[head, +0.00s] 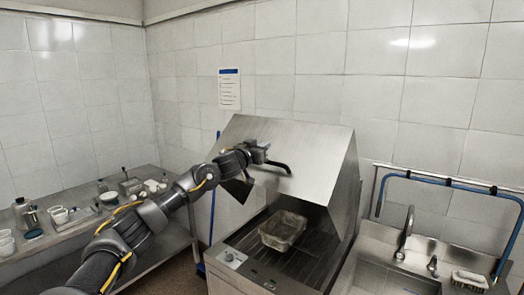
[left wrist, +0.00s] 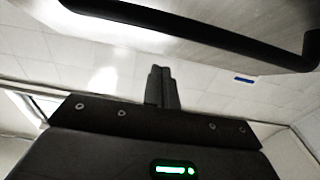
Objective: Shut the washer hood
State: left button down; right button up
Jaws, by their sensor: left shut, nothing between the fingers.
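The washer hood (head: 310,150) is a brushed steel cover, raised and open above the washer base (head: 238,258). Its black bar handle (head: 280,166) is on the front face. My left gripper (head: 262,151) is at the front of the hood, close to the handle. In the left wrist view the gripper's fingers (left wrist: 160,85) are together with nothing between them, and the handle (left wrist: 200,38) crosses above them, apart from them in the picture. Whether the gripper touches the hood I cannot tell. My right gripper is in neither view.
A perforated basket (head: 283,231) sits in the washer under the hood. A sink with a tap (head: 405,235) and a blue hose (head: 440,182) is on the right. A steel counter (head: 90,232) with cups and bottles is on the left. A paper sheet (head: 229,90) hangs on the wall.

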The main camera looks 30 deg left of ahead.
pick_arm(q)
jog(key=shift+s+a+f+p, duration=0.1)
jog(key=shift+s+f+p, duration=0.2)
jog(key=shift+f, duration=0.3)
jog(key=shift+s+f+p, duration=0.2)
jog(key=shift+f+p, duration=0.05)
jog(key=shift+f, duration=0.35)
jog(key=shift+s+a+f, duration=0.2)
jog(key=shift+s+f, duration=0.1)
jog(key=shift+f, duration=0.35)
jog(key=shift+w+d, duration=0.1)
jog(key=shift+d, duration=0.1)
jog(key=shift+f, duration=0.1)
